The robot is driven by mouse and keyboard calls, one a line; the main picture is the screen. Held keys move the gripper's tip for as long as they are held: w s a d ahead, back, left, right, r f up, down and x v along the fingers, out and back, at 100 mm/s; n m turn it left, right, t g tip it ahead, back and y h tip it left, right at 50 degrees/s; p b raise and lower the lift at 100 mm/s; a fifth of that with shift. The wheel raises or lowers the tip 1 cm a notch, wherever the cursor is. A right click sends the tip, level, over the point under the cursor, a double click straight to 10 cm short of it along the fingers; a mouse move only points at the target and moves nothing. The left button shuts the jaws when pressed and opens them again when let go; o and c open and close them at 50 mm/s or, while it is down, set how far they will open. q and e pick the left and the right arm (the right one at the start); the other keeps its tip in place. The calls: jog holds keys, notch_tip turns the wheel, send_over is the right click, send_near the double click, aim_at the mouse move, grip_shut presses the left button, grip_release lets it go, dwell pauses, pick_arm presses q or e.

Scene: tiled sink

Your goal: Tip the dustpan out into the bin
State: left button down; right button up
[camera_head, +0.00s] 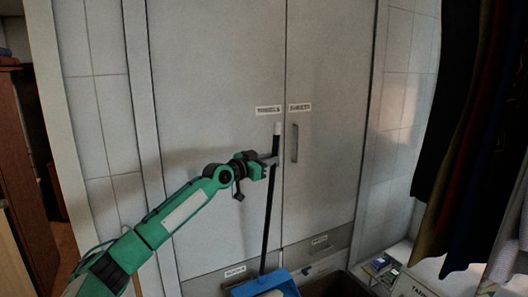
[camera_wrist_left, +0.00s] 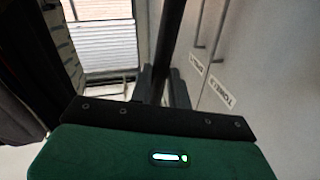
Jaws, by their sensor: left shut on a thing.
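The blue dustpan (camera_head: 284,284) hangs at the bottom edge of the head view on a long upright black handle (camera_head: 268,220) with a white tip. Something pale shows in the pan, cut off by the picture's edge. My left gripper (camera_head: 272,161) is shut on the upper part of the handle. The black handle (camera_wrist_left: 172,40) also rises between the fingers in the left wrist view. A dark brown open-topped container (camera_head: 335,284), which looks like the bin, stands just right of the pan; its inside is mostly hidden. My right gripper is not in view.
A tall grey cabinet (camera_head: 215,90) with labelled doors and drawers stands right behind the handle. Dark clothes (camera_head: 470,130) hang at the right. A low white surface with small boxes (camera_head: 380,266) and a sign (camera_head: 412,287) is at lower right.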

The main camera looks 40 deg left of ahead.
pick_arm(q)
jog(key=s+d+f+m+p, duration=0.1)
jog(key=s+d+f+m, duration=0.1)
jog(key=d, duration=1)
jog(key=s+d+f+m+p, duration=0.2)
jog(key=s+d+f, duration=0.3)
jog(key=d, duration=0.7)
jog(key=s+d+f+m+t+p, duration=0.1)
jog(key=s+d+f+m, duration=0.2)
jog(key=s+d, duration=0.4)
jog(key=shift+d+f+h+p, duration=0.35)
jog(key=shift+d+h+p, duration=0.05)
jog(key=shift+d, duration=2.6)
